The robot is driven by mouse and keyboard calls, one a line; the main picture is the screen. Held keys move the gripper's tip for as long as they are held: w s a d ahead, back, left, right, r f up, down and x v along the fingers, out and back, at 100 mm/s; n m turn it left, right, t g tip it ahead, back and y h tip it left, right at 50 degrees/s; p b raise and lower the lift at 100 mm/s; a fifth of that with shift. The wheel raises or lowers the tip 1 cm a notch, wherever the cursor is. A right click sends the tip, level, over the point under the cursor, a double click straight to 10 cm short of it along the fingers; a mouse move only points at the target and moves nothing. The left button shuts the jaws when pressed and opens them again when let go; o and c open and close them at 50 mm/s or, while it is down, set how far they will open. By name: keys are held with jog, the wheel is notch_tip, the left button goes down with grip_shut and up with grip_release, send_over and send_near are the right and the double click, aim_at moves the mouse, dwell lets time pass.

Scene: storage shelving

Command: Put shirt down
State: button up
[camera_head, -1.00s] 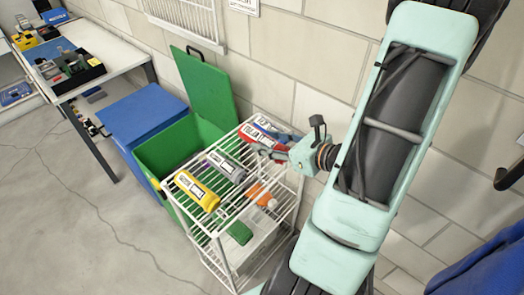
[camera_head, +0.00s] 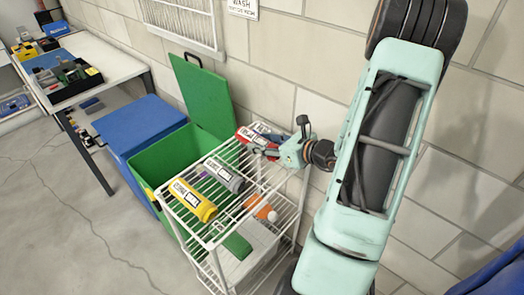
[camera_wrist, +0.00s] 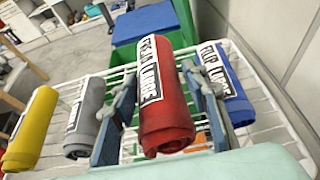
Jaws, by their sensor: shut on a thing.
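The shirts are rolls with white labels. My gripper (camera_wrist: 160,103) is shut on the red shirt (camera_wrist: 165,112), with one finger on each side. The red shirt also shows in the head view (camera_head: 244,134), at the back of the white wire rack (camera_head: 217,240), partly hidden by my gripper (camera_head: 265,149). The blue shirt (camera_wrist: 229,95) lies just right of it in the wrist view. The grey shirt (camera_head: 226,175) and the yellow shirt (camera_head: 194,200) lie on the rack's top shelf. I cannot tell whether the red shirt touches the wires.
An open green bin (camera_head: 155,160) stands behind the rack, beside a closed blue bin (camera_head: 140,122). An orange bottle (camera_head: 262,208) is on a lower shelf. A block wall (camera_head: 300,65) runs close along the back. The floor at left is clear.

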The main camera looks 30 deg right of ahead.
aim_at(262, 157)
jog(key=shift+w+d+f, duration=0.1)
jog(key=shift+w+f, duration=0.3)
jog(key=shift+f, duration=1.65)
jog(key=shift+b, duration=0.3)
jog(key=shift+f, duration=0.2)
jog(key=o, duration=1)
jog(key=shift+c, duration=0.2)
jog(key=shift+r, duration=0.2)
